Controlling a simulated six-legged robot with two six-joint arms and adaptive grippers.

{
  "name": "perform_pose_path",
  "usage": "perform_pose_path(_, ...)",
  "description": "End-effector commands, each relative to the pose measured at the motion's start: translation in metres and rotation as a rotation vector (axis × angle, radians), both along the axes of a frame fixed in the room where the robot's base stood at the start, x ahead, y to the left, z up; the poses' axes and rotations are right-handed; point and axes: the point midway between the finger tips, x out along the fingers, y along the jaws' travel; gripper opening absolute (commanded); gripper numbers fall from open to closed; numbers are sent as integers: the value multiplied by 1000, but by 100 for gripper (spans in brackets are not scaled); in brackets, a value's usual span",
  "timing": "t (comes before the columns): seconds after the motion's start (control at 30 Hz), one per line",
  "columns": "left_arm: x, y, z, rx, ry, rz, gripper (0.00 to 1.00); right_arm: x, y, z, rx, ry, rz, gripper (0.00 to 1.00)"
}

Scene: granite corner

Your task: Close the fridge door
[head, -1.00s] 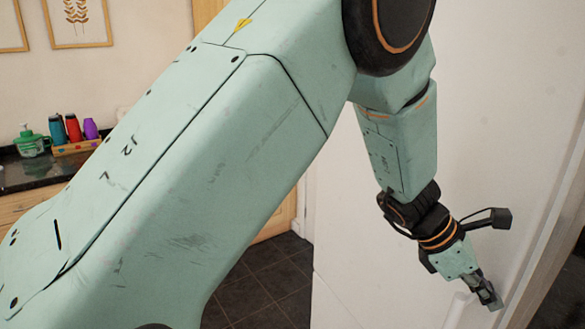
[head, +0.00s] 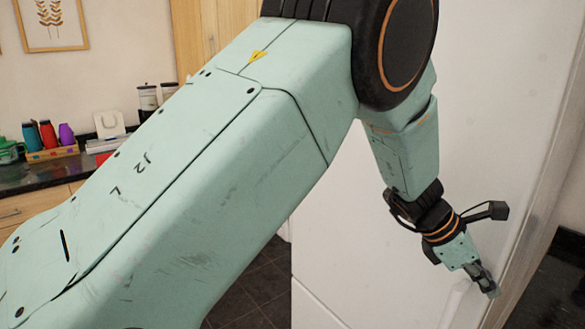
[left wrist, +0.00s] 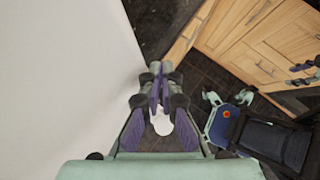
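The white fridge door (head: 340,220) fills the right half of the head view behind my left arm. It stands upright, and a seam shows near its lower left. A pale, raised strip (head: 455,303), maybe a handle, is faint below my left gripper. My left gripper (head: 487,284) is in front of the door near its right edge; I cannot tell whether it touches. In the left wrist view its fingers (left wrist: 157,74) come together at the tips, beside the white door surface (left wrist: 65,75). A small white shape shows between the finger bases.
A dark counter (head: 35,178) with cups (head: 47,134) and canisters is at the left. Wooden cabinets (left wrist: 255,45) stand right of the gripper in the left wrist view. Dark tiled floor (head: 255,290) shows between counter and door. A dark surface (head: 555,290) lies beyond the right edge.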

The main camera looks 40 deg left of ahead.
Motion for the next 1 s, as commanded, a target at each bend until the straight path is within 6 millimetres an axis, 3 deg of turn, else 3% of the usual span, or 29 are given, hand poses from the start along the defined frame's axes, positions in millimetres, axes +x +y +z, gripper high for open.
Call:
perform_pose_path(0.6,7,3,8,-3,-15,15,0,0,0,0,0,0,0,40)
perform_pose_path(1.0,-19,48,58,-5,-14,9,0,0,0,0,0,0,0,40)
